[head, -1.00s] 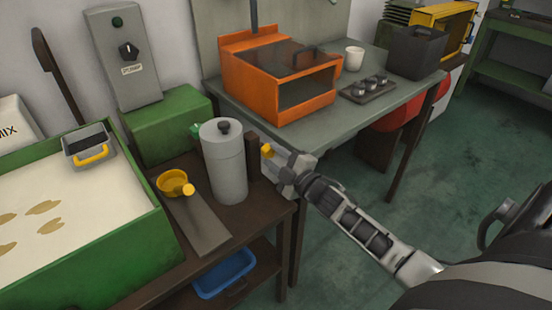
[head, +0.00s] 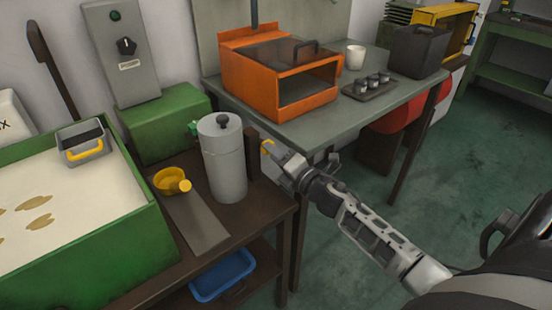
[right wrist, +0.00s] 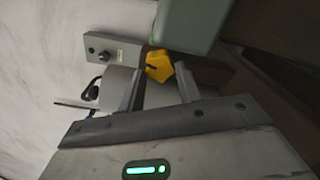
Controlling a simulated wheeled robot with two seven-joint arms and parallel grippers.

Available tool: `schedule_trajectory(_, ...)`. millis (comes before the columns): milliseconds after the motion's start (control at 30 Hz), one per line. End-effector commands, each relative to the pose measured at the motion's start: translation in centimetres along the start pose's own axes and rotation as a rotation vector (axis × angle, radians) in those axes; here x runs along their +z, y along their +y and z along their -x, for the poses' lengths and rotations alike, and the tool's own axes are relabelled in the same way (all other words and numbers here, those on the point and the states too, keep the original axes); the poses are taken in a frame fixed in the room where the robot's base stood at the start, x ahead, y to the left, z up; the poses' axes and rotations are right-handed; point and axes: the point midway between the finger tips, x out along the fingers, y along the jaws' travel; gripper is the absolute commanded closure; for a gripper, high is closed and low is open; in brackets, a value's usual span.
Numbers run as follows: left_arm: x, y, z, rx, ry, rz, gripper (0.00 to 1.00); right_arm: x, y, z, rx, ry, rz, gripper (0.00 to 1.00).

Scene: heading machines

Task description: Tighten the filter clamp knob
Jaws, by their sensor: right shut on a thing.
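How tight the clamp is cannot be told. My left gripper is out of view.
A green tank (head: 90,255) with pale liquid stands left. A green box and a grey switch panel (head: 125,50) are behind. An orange machine (head: 270,75) sits on the grey table (head: 325,130).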

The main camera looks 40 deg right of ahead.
Motion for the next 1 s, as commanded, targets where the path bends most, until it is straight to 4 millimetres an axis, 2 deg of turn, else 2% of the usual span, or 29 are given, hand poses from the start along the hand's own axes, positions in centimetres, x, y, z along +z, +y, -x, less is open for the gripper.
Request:
schedule_trajectory(400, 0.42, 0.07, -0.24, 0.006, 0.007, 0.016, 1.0, -0.11, -0.19, 0.04, 0.0, 0.003, 0.209, 0.88)
schedule_trajectory(1000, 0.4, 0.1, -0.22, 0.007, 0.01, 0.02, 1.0, -0.07, -0.18, 0.04, -0.001, 0.002, 0.247, 0.88)
